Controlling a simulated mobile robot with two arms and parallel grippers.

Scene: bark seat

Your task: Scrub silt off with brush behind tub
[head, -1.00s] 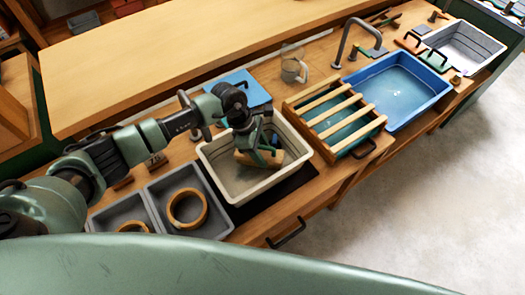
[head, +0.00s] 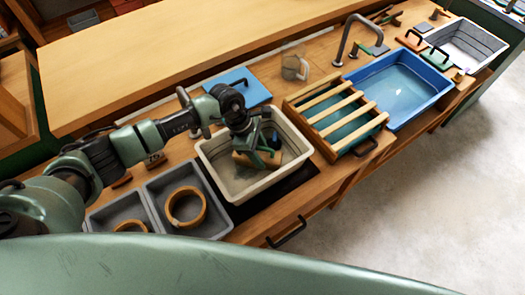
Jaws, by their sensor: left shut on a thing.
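The cream tub (head: 216,176) stands on the wooden counter with cloudy water in it. My left gripper (head: 255,148) reaches down into the tub and is shut on a tan wooden-looking piece (head: 242,159). The fingers hide much of this piece, so I cannot tell whether it is a ring or the brush. A small dark blue bit shows beside the fingers. A blue mat or board (head: 240,84) lies behind the tub. I cannot make out a separate brush there. My right gripper is out of view.
Left of the tub, a grey two-part tray (head: 148,196) holds tan rings (head: 186,208). To the right are a slatted wooden rack (head: 333,117), a blue basin of water (head: 400,88) and a grey tub (head: 466,45). A clear mug (head: 294,68) and a tap (head: 352,38) stand behind.

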